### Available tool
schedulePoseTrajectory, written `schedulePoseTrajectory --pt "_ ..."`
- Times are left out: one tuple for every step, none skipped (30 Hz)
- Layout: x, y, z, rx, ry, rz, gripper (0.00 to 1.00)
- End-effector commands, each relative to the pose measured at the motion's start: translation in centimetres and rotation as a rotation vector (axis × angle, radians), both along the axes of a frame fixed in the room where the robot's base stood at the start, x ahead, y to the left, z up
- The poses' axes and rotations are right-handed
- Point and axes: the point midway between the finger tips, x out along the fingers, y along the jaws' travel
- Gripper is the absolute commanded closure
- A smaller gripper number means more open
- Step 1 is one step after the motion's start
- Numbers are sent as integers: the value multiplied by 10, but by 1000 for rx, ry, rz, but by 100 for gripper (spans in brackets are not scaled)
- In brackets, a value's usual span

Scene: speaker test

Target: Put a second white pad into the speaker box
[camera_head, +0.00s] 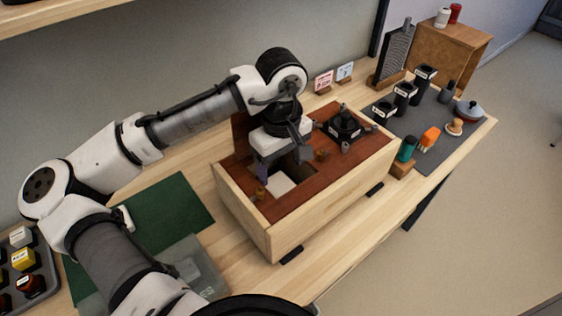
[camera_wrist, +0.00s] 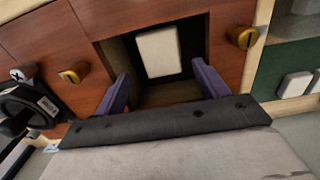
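The speaker box (camera_head: 330,210) is a pale wooden case lying with its red-brown panel up. The panel has a square opening. One white pad (camera_wrist: 158,52) lies inside the opening and also shows in the head view (camera_head: 280,186). My gripper (camera_wrist: 160,70) points down at the opening, its two purple fingers spread apart with nothing held between them. The pad appears beyond the fingertips, clear of both. More white pads (camera_wrist: 295,84) rest on the green mat at the right of the wrist view; one shows beside my arm in the head view (camera_head: 125,217).
Brass-coloured knobs (camera_wrist: 242,37) stand at the panel, close to the opening. A black speaker driver (camera_head: 344,127) sits on the panel's far part. A dark mat (camera_head: 440,118) holds several cups and tools at the right. A tray of labelled parts (camera_head: 42,262) is at lower left.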

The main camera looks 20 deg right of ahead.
Motion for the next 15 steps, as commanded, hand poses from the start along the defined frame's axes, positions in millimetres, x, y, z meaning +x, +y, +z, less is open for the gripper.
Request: schedulePoseTrajectory --pt "0 0 0 0 0 0 20" --pt "0 0 0 0 0 0 20" --pt "0 0 0 0 0 0 20" --pt "0 0 0 0 0 0 20" --pt "0 0 0 0 0 0 20" --pt "0 0 0 0 0 0 20" --pt "0 0 0 0 0 0 20" --pt "0 0 0 0 0 0 20" --pt "0 0 0 0 0 0 20" --pt "0 0 1 0 0 0 20" --pt "0 0 3 -1 -1 0 20" --pt "0 0 5 -1 -1 0 20" --pt "0 0 8 0 -1 0 20" --pt "0 0 12 0 -1 0 20" --pt "1 0 18 0 -2 0 20"
